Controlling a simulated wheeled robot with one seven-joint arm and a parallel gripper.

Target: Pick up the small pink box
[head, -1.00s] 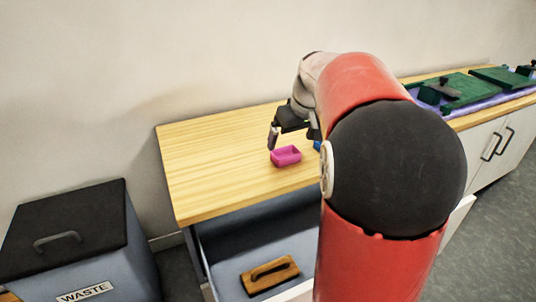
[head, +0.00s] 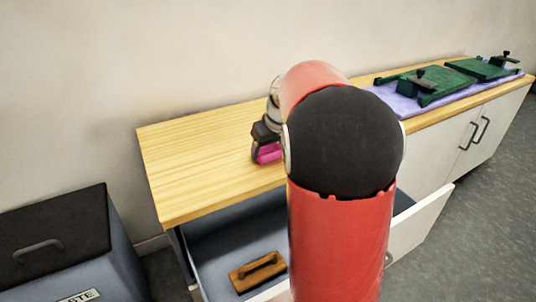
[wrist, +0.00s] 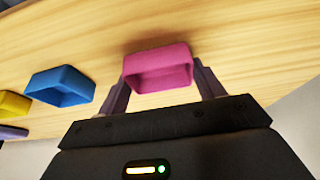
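The small pink box (wrist: 158,70) is an open-topped, bright pink tray on the wooden counter. It sits between the two fingers of my gripper (wrist: 160,78), one at each side, very close to its walls. Whether the fingers press on it, I cannot tell. In the head view the pink box (head: 268,154) shows just below my dark gripper (head: 264,140), partly covered by it. It appears to rest on the counter, and I see no clear gap under it.
A blue box (wrist: 60,86) and a yellow box (wrist: 12,103) stand left of it in the wrist view. An open drawer (head: 215,245) below holds a wooden block with a handle (head: 258,272). A waste bin (head: 50,240) stands left. Green fixtures (head: 430,85) lie on a purple mat at right.

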